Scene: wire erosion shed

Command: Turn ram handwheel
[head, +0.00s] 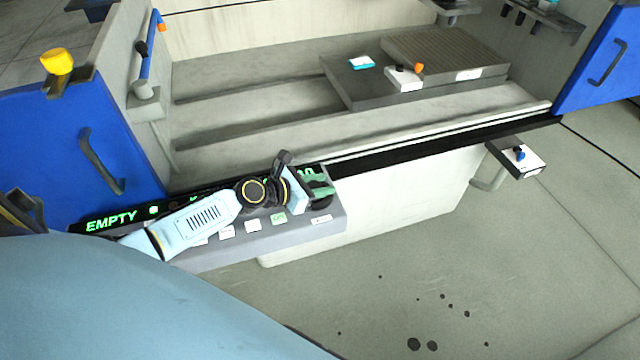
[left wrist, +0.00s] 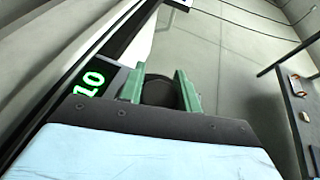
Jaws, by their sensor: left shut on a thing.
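My left gripper (head: 322,190) reaches across the front control panel (head: 225,252) to its right end. Its green fingers are shut on a dark round handwheel (head: 321,204), mostly hidden by the fingers in the head view. In the left wrist view, the dark handwheel (left wrist: 160,92) sits between the two green fingers of the left gripper (left wrist: 160,88), one finger on each side. My right gripper is in neither view.
A black display strip (head: 110,222) with green text, including EMPTY, runs behind my left arm. Behind it lies the machine bed with a grey block (head: 445,55). A small bracketed shelf (head: 517,157) juts out at right. The floor (head: 540,270) in front is open, with dark spots.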

